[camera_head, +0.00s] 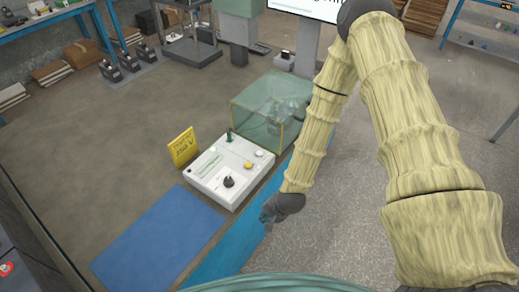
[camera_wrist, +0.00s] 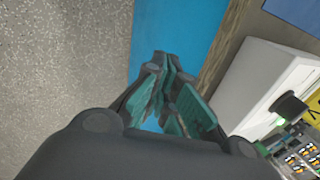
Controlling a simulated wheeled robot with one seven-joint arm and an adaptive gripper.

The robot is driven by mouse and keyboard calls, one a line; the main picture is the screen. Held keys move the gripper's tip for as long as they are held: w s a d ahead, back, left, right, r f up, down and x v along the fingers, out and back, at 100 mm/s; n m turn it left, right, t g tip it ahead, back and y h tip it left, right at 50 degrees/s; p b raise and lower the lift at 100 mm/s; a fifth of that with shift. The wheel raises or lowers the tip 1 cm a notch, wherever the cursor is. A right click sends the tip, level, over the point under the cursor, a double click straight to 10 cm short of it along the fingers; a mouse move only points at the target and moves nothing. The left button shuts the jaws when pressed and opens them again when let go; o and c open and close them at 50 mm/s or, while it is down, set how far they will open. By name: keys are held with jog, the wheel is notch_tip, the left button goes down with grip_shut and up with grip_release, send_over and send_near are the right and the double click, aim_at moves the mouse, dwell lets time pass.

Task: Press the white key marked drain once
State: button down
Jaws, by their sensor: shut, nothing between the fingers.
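A white control box (camera_head: 205,182) stands on the bench near its front edge. Its top carries a black knob (camera_head: 228,182), a yellow button (camera_head: 248,166), a pale round button (camera_head: 259,153) and a green upright part (camera_head: 229,136). No lettering on the keys is legible, so I cannot tell which is marked drain. My gripper (camera_head: 268,215) is shut and empty, to the right of the box beyond the blue front edge. In the wrist view my gripper's fingers (camera_wrist: 165,65) point over the blue strip, apart from the white box (camera_wrist: 265,85) at right.
A yellow sign (camera_head: 182,149) stands behind the box. A clear greenish case (camera_head: 268,112) stands at its back right. A blue mat (camera_head: 160,238) lies front left. The blue bench edge (camera_head: 222,258) runs beside my gripper. The bench surface left of the sign is clear.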

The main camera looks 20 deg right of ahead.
jog(key=w+r+m+t+p, duration=0.25)
jog(key=w+r+m, duration=0.5)
jog(key=w, duration=0.65)
notch_tip(320, 180, up, 11)
jog(key=m+t, duration=0.2)
jog(key=m, duration=0.2)
send_over(257, 154)
jog(key=shift+d+y+p, duration=0.15)
jog(key=shift+y+p, duration=0.25)
jog(key=shift+f, duration=0.15)
jog(key=shift+f+b, duration=2.75)
jog(key=shift+f, duration=1.6)
jog(key=shift+f, duration=0.1)
jog(key=shift+f+b, duration=0.3)
jog(key=shift+b, duration=0.2)
